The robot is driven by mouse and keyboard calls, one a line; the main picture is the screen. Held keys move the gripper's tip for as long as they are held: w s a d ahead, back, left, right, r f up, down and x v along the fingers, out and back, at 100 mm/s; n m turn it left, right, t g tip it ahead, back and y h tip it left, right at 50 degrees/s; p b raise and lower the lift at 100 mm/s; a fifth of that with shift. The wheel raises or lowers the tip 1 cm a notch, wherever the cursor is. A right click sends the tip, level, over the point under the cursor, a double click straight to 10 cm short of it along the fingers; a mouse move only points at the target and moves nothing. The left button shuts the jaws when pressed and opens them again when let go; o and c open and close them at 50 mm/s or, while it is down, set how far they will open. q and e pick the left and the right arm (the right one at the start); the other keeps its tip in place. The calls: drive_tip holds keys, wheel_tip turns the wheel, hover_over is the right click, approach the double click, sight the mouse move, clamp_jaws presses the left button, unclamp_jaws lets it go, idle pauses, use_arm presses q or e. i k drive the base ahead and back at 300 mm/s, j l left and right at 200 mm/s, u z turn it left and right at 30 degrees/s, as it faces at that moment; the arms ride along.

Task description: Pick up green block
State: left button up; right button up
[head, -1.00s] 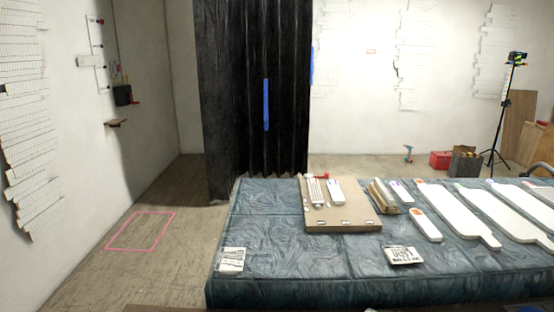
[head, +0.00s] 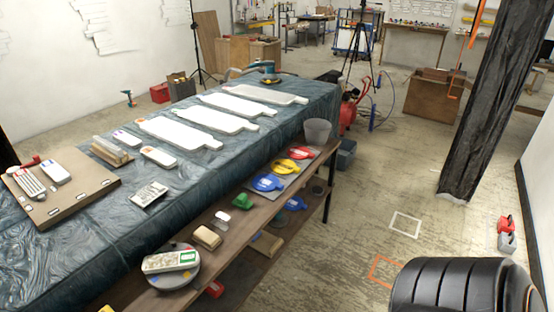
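A small green block (head: 243,201) lies on the narrow brown wooden shelf (head: 226,225) along the near side of the covered table. It sits to the right of a small white and dark piece (head: 222,217) and left of a blue round-ended tool (head: 267,182). Neither of my grippers shows in the head view, so their distance from the block cannot be told.
The table (head: 110,235) with dark teal plastic carries white boards and a brown panel (head: 58,190). The shelf also holds a tan block (head: 207,237), yellow (head: 284,166) and red (head: 300,153) tools and a grey bucket (head: 318,131). Floor (head: 350,225) right of the shelf is mostly clear.

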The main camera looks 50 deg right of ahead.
sight(241, 202)
drive_tip(key=z, duration=1.25)
